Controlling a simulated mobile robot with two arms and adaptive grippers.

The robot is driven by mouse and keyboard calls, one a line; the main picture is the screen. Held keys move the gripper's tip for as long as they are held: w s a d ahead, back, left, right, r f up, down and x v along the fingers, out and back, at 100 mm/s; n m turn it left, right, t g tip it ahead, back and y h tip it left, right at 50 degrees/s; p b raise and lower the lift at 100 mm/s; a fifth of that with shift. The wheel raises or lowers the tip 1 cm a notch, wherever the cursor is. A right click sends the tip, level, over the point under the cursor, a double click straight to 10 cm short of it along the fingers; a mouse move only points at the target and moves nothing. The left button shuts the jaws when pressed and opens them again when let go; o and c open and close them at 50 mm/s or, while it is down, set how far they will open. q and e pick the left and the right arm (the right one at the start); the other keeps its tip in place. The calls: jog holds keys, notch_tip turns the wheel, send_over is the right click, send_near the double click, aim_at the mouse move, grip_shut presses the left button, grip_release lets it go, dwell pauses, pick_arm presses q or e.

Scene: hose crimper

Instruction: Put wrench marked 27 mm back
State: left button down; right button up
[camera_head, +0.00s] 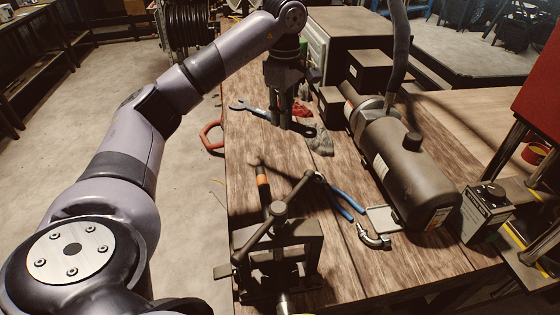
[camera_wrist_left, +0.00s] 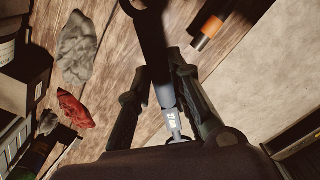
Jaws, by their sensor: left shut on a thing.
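My left gripper (camera_head: 281,122) is shut on a wrench (camera_head: 250,108), low over the far left part of the wooden workbench. The wrench's blue-grey open end points left towards the bench edge, and its dark end shows on the right of the fingers. In the left wrist view, the wrench (camera_wrist_left: 162,82) passes between the fingers of my gripper (camera_wrist_left: 158,75). A pale label on its shaft is too small to read surely. Whether the wrench touches the bench is unclear. My right gripper is out of view.
Grey rag (camera_head: 320,140) and red rag (camera_head: 301,110) lie beside the gripper. A bench vise (camera_head: 277,255), blue-handled pliers (camera_head: 346,201), a hose fitting (camera_head: 374,238) and a large dark motor (camera_head: 408,165) stand nearer. An orange-banded handle (camera_head: 262,181) lies near the vise. Bare wood shows between them.

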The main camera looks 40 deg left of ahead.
pick_arm(q)
notch_tip(320, 180, down, 5)
send_over(283, 174)
notch_tip(283, 174, down, 7)
jog(key=shift+f, duration=0.1)
notch_tip(283, 174, down, 4)
jog(key=shift+d+r+p, duration=0.1)
jog(key=shift+r+p, duration=0.1)
jog(key=shift+p, duration=0.45)
jog(key=shift+f, duration=0.2)
jog(key=shift+f, duration=0.1)
jog(key=c, duration=1.5)
grip_release()
